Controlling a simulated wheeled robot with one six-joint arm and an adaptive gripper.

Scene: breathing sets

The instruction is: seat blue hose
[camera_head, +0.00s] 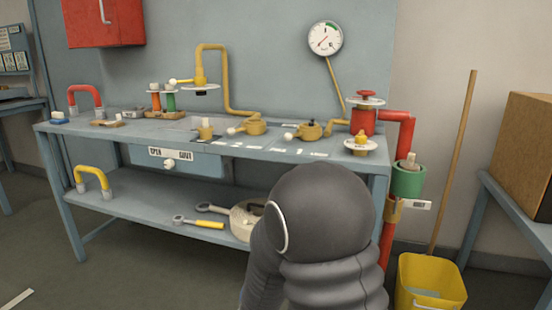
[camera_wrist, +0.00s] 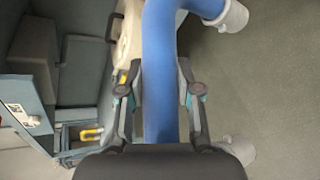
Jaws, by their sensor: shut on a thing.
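My gripper (camera_wrist: 160,68) shows in the wrist view, with one finger on each side of the blue hose (camera_wrist: 162,35), and it is shut on it. The hose is a thick bent tube with a pale grey cuff (camera_wrist: 232,16) at the upper right end and another pale cuff (camera_wrist: 237,149) at the lower right. My gripper's body hides part of the hose. I cannot tell which fitting is the hose's seat.
The workbench (camera_head: 222,160) carries brass valves (camera_head: 255,126), a red hose (camera_head: 85,95), a red cylinder (camera_head: 363,121) and a red pipe. A yellow hose (camera_head: 92,178) and wrenches (camera_head: 200,222) lie on its lower shelf. A yellow bucket (camera_head: 430,280) with a pole stands right.

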